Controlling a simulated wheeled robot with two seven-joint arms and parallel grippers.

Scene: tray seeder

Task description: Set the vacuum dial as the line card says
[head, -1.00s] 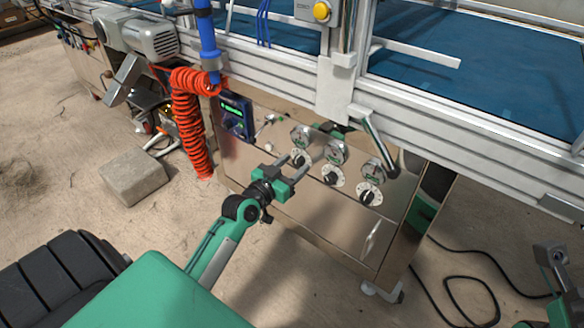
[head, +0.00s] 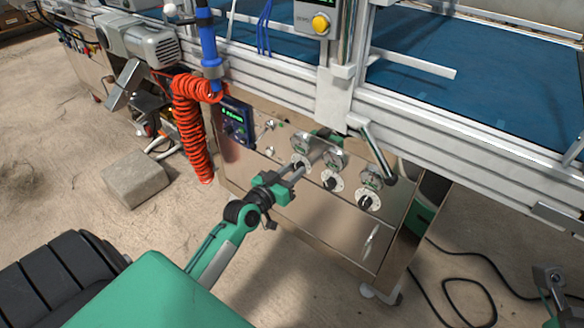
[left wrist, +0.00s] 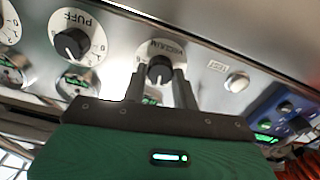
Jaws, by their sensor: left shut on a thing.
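The vacuum dial (left wrist: 160,50) is a black knob on a round white plate on the steel panel, with its label upside down in the left wrist view. In the head view it is the leftmost of the dials (head: 299,161). My left gripper (left wrist: 160,73) is shut on its knob, one finger on each side; it also shows in the head view (head: 296,169). The knob's exact setting is hard to read. I cannot make out a line card. My right gripper (head: 549,276) is at the right edge, partly cut off, and its jaws are unclear.
The puff dial (left wrist: 82,38) sits beside the vacuum dial. A test button (left wrist: 237,82) and a blue display unit (left wrist: 285,110) are on its other side. Gauges (head: 334,158) sit above the dials. A red coiled hose (head: 190,130) hangs left of the panel.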

